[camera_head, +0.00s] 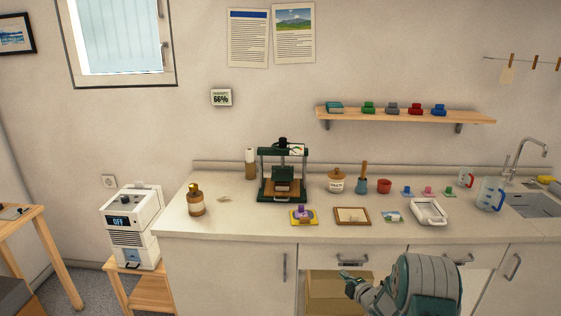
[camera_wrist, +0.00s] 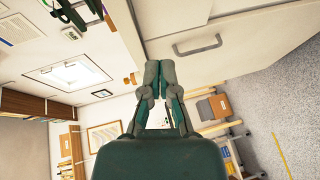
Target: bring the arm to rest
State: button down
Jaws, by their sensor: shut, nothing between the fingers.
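My gripper (camera_head: 347,279) shows low in the head view, in front of the counter's lower cabinets and below the worktop. My grey-green arm is folded beside it at the bottom edge. In the wrist view my gripper (camera_wrist: 158,72) points up the picture with its two fingers together and nothing between them. The gripper appears apart from the cabinet front. Part of the arm is cut off by the bottom of the head view.
The worktop (camera_head: 240,228) carries a green press (camera_head: 283,173), a brown bottle (camera_head: 195,199), a wooden frame (camera_head: 352,216) and a white tray (camera_head: 429,211). A cardboard box (camera_head: 325,294) sits in an open cabinet bay behind my gripper. A white machine (camera_head: 132,226) stands left.

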notch_tip(320, 180, up, 16)
jog(key=s+m+g+h, duration=0.1)
jog(key=s+m+h, duration=0.1)
jog(key=m+h, duration=0.3)
jog(key=s+r+m+g+h, duration=0.2)
jog(key=s+r+m, duration=0.5)
jog(key=s+r, duration=0.35)
jog(key=s+a+r+m+g, duration=0.1)
jog(key=s+a+m+g, duration=0.1)
jog(key=s, duration=0.8)
jog(key=s+a+r+m+g, duration=0.1)
jog(key=s+m, duration=0.3)
jog(key=s, duration=0.7)
jog(key=s+a+r+m+g+y, duration=0.1)
jog(key=s+a+m+g, duration=0.1)
jog(key=s, duration=0.9)
jog(key=shift+a+r+m+g, duration=0.3)
jog(key=shift+a+m+g, duration=0.1)
jog(key=shift+m, duration=0.2)
